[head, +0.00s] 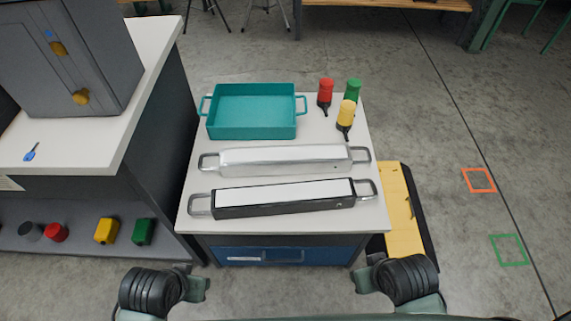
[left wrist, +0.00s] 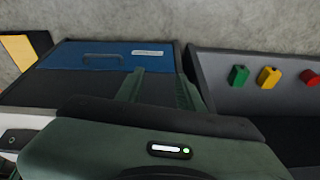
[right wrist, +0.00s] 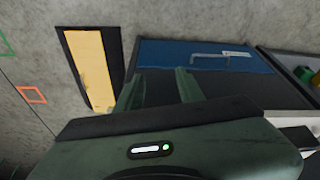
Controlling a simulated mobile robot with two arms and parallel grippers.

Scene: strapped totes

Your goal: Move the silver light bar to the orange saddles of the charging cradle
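The silver light bar (head: 285,159) lies crosswise on the white top of a small cart (head: 330,225), with a metal loop handle at each end. A similar black light bar (head: 285,198) lies parallel to it, nearer to me. No charging cradle or orange saddles can be made out in any view. My left gripper (head: 197,286) is low in front of the cart, empty; its two fingers stand apart in the left wrist view (left wrist: 160,88). My right gripper (head: 364,280) is likewise low in front, empty, with fingers apart in the right wrist view (right wrist: 158,88). Neither touches a bar.
A workbench (head: 95,150) with a grey box (head: 75,55) stands left. A yellow-and-black panel (head: 402,215) lies right of the cart; floor beyond is open.

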